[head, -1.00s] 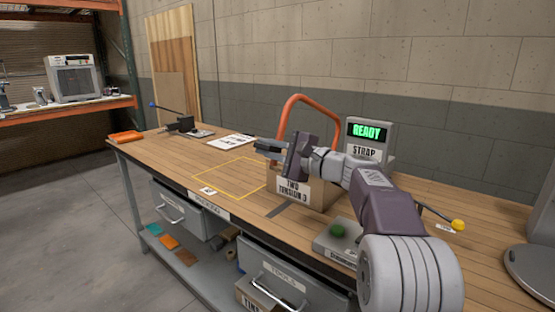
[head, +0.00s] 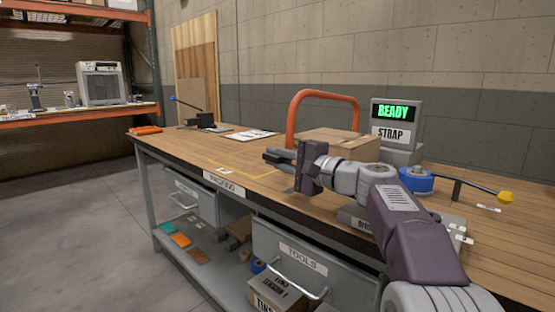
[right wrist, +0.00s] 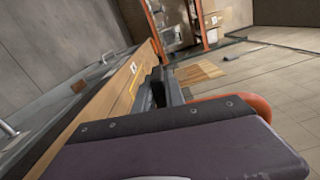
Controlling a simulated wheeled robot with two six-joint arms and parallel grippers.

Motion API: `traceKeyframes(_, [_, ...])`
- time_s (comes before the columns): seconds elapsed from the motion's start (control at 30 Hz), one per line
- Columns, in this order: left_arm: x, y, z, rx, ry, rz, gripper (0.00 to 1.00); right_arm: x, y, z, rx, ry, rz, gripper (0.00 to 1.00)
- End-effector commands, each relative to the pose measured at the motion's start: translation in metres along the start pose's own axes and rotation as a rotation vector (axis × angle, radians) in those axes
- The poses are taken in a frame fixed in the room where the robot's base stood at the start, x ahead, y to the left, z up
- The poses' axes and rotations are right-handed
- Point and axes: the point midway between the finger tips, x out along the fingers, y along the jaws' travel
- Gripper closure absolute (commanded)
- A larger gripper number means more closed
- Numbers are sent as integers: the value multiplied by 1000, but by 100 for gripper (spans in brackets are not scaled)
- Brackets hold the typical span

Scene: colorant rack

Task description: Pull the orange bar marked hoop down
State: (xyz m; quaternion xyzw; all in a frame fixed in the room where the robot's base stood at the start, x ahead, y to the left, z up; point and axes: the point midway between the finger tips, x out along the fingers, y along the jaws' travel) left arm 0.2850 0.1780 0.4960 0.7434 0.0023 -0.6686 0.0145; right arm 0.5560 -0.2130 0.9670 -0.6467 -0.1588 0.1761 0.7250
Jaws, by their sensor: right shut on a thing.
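The orange hoop (head: 325,93) stands as an upright arch over the packing bench, behind and around the cardboard box (head: 340,140). Its left leg runs down behind my right gripper. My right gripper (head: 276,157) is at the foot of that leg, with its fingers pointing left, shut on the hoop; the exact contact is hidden. In the right wrist view the orange bar (right wrist: 245,104) comes out beside the dark fingers (right wrist: 163,90), partly covered by the gripper body. No marking on the hoop is readable. My left gripper is out of view.
A READY / STRAP display (head: 395,122) stands right of the box. A blue-knobbed lever (head: 187,106) is at the far left end. The bench's left part is mostly clear.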

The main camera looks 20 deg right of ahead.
Motion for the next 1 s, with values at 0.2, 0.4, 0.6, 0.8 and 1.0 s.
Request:
traceKeyframes(0.2, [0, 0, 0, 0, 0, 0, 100, 0, 0, 0, -1, 1, -1, 80])
traceKeyframes(0.4, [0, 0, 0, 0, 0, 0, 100, 0, 0, 0, 0, 1, 0, 64])
traceKeyframes(0.6, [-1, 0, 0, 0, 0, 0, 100, -3, -1, -1, 0, 2, 0, 64])
traceKeyframes(0.8, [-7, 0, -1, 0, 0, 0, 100, -43, -2, -2, 1, 7, -1, 64])
traceKeyframes(1.0, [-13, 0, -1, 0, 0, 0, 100, -80, -2, -1, 1, 5, -1, 64])
